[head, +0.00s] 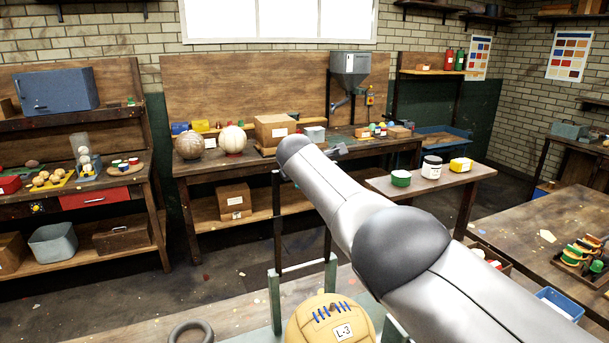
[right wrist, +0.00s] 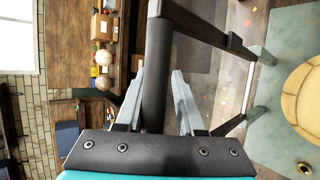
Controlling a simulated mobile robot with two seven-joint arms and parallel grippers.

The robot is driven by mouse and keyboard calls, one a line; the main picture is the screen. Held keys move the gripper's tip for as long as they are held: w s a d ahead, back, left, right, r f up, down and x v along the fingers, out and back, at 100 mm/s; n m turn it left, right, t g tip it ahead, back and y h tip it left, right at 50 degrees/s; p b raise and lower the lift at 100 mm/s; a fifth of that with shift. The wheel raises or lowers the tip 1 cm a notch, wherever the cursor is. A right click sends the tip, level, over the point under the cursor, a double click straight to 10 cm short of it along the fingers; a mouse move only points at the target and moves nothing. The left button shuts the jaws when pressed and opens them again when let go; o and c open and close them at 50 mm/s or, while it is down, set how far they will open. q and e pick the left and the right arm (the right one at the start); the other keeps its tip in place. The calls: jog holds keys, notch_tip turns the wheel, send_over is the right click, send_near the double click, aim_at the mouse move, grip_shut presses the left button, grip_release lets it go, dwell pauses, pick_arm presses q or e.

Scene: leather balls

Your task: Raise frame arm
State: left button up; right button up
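In the head view a dark frame arm (head: 277,225) stands above green posts and a green base; my right arm hides part of it. In the right wrist view the frame arm's dark bar (right wrist: 155,65) runs between the two pale fingers of my right gripper (right wrist: 157,85). The fingers look apart, with a gap on the right side of the bar. A tan leather ball (head: 312,328) marked L-3 with blue lacing sits by the green posts. It shows at the right edge of the wrist view (right wrist: 302,95). My left gripper is not in view.
A grey ring (head: 190,332) lies left of the ball. A small side table (head: 385,187) holds jars behind my arm. Back workbench (head: 365,148), left shelving (head: 150,200) and right table (head: 500,222) stand around. Floor between benches is mostly open.

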jog(key=shift+r, duration=0.1)
jog(key=shift+r, duration=0.15)
jog(key=b+v, duration=0.2)
jog(key=v, duration=1.3)
dwell(0.7)
